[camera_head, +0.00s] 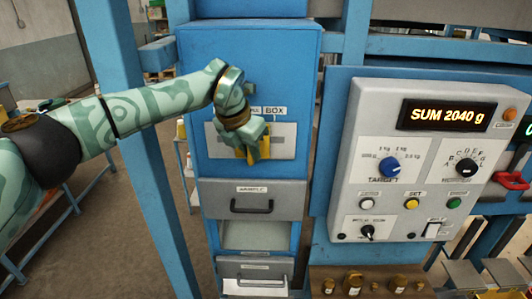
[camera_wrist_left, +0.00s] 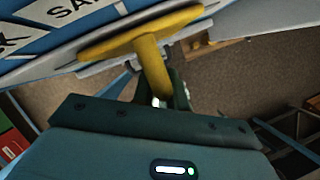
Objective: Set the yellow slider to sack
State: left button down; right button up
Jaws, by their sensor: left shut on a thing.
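The yellow slider (camera_head: 265,147) is on the grey plate (camera_head: 284,141) on the front of the blue cabinet. In the left wrist view it is a yellow T-shaped handle (camera_wrist_left: 140,38) with a stem. My left gripper (camera_head: 251,148) is in front of the plate, and its fingers (camera_wrist_left: 160,96) are shut around the slider's stem. My gripper hides part of the plate and its label; only "BOX" at the right end reads clearly. A label starting "SA" (camera_wrist_left: 70,8) is partly visible in the wrist view. My right gripper is in neither view.
A grey control panel (camera_head: 349,191) with knobs, buttons and a display reading "SUM 2040 g" (camera_head: 449,115) stands to the right. A grey drawer (camera_head: 278,198) is below the slider plate. Brass weights (camera_head: 353,283) stand at the bottom. A blue post (camera_head: 140,150) is at left.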

pick_arm(q)
jog(key=a, duration=0.6)
jog(key=shift+a+r+b, duration=0.15)
jog(key=shift+a+b, duration=0.15)
jog(key=shift+b, duration=0.05)
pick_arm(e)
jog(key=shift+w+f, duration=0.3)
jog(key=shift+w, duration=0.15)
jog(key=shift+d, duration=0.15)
pick_arm(q)
jog(key=c, duration=1.8)
grip_release()
jog(key=shift+w, duration=0.1)
jog(key=o, duration=0.4)
jog(key=shift+a, duration=0.25)
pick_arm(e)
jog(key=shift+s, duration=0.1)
